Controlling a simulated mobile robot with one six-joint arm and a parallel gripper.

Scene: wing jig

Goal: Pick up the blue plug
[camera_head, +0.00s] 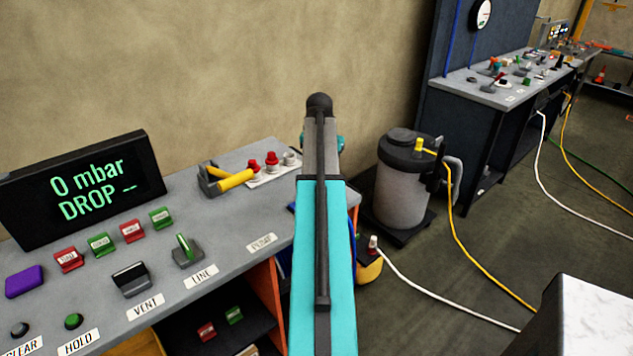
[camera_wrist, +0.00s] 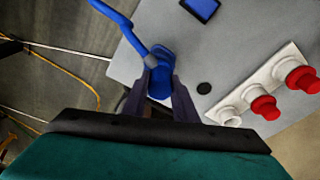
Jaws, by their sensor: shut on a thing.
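The blue plug (camera_wrist: 161,84) is between the two dark fingers of my gripper (camera_wrist: 161,76) in the wrist view. My gripper is shut on it. A blue bent bar or hose (camera_wrist: 122,24) runs from the plug toward the upper left. The fingers hide part of the plug's sides. I cannot tell whether the plug touches the grey bench (camera_wrist: 165,22) or is clear of it. In the head view my turquoise arm hides the gripper and the plug.
White fittings with red caps (camera_wrist: 265,106) stand on the bench right of my gripper. The head view shows a yellow-handled valve (camera_head: 228,180), a grey tank (camera_head: 402,190) and floor hoses (camera_head: 447,303).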

